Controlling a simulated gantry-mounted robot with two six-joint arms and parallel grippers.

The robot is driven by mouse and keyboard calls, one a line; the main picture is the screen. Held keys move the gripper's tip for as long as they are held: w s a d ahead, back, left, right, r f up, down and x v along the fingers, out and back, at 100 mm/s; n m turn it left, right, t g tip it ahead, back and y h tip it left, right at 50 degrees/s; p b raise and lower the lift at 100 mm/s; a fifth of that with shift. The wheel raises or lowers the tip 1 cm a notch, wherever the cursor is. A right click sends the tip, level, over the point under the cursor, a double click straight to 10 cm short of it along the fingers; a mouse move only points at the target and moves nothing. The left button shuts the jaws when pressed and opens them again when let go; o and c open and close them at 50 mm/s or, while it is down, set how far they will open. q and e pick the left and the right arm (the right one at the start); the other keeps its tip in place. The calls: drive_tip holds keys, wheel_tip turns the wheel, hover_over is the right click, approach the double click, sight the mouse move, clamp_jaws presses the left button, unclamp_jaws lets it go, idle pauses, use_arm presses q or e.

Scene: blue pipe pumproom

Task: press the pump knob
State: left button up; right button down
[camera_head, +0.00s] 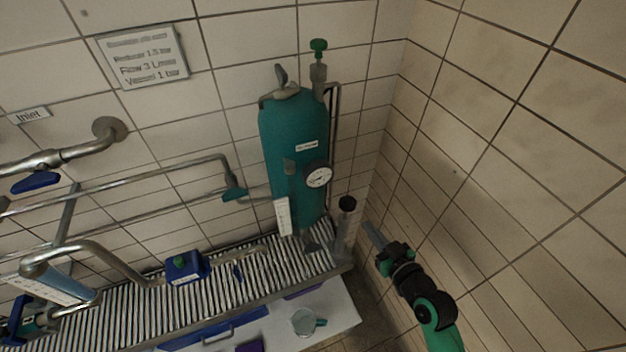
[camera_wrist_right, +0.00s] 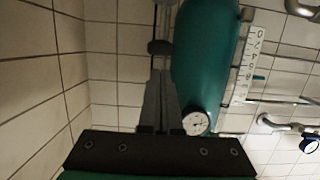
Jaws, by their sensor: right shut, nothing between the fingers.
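The pump is a grey upright cylinder (camera_head: 344,235) with a black knob (camera_head: 347,202) on top. It stands right of the green vessel (camera_head: 293,150), near the corner of the walls. My right gripper (camera_head: 369,229) is shut and empty. In the head view its fingertips are just right of the pump and a little lower than the knob in the picture. In the right wrist view a dark knob-like part (camera_wrist_right: 160,47) shows just beyond the shut fingertips (camera_wrist_right: 160,76), with a visible gap. I cannot tell its depth. My left gripper is not in view.
A round gauge (camera_head: 319,177) sits on the vessel, and a green-handled valve (camera_head: 318,46) is above. A ribbed shelf (camera_head: 130,312) runs along the back wall under several pipes. A jug (camera_head: 305,322) stands on a white surface below. The tiled right wall (camera_head: 510,170) is close to my right arm.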

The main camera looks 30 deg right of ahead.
wheel_tip(320, 180, up, 6)
drive_tip(key=p, duration=0.3)
drive_tip(key=shift+s+d, duration=0.15)
drive_tip(key=shift+s, duration=0.1)
drive_tip(key=shift+w, duration=0.1)
drive_tip(key=b, duration=0.1)
hover_over(353, 207)
wheel_tip(353, 207, down, 3)
drive_tip(key=shift+w+r, duration=0.1)
wheel_tip(353, 207, down, 4)
drive_tip(key=shift+r+b, duration=0.15)
drive_tip(key=shift+b, duration=0.25)
drive_tip(key=shift+s, duration=0.2)
